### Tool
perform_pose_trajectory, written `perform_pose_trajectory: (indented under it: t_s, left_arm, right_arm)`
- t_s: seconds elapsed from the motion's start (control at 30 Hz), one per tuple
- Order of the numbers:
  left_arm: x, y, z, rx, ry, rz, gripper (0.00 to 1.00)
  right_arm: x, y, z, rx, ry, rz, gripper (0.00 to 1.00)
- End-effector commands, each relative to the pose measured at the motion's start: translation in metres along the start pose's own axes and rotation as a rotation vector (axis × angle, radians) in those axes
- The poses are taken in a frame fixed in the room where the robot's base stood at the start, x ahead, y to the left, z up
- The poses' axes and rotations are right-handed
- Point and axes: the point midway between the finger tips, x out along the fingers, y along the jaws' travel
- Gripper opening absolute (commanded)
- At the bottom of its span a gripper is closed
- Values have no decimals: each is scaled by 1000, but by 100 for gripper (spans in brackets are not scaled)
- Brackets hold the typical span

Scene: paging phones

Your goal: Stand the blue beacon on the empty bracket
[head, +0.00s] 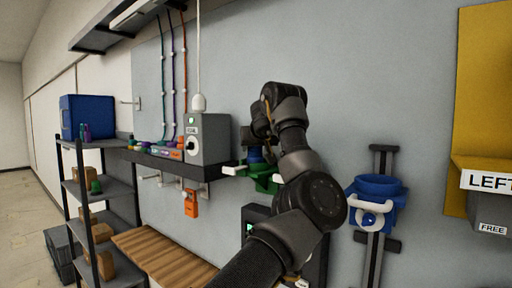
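My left arm rises through the middle of the head view and bends down at the top. Its gripper (257,150) is largely hidden behind the arm, just above a green bracket (262,178) on the wall. A dark blue piece (256,157) shows at the green bracket, under the wrist. I cannot tell if it is the beacon or if the fingers are shut on it. A blue ring-shaped bracket (378,186) with a white curved bar (370,206) hangs on a grey wall rail, right of my arm. Its ring looks empty. My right gripper is not in view.
A grey control box (208,138) stands on a dark wall shelf (190,164) left of the green bracket. A shelf rack (108,200) with a blue crate (87,117) and a wooden bench (160,255) are further left. A yellow panel marked LEFT (485,80) is at right.

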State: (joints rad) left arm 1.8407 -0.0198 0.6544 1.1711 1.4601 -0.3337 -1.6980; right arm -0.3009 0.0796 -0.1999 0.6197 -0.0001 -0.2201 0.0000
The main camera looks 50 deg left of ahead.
Motion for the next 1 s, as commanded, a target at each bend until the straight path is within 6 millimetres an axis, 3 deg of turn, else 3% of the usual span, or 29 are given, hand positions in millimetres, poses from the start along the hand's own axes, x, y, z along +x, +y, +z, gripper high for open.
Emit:
perform_pose_trajectory:
  t_s: [0.4,0.47,0.8,1.0]
  left_arm:
    - [-3,0,-6,0,0,0,66]
    - [-8,1,-1,-3,3,4,66]
    - [-76,1,1,-3,4,7,66]
    - [-108,0,-1,-1,2,3,66]
  right_arm:
    - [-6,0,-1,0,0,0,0]
    - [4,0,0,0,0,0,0]
    - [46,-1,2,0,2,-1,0]
    - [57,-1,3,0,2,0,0]
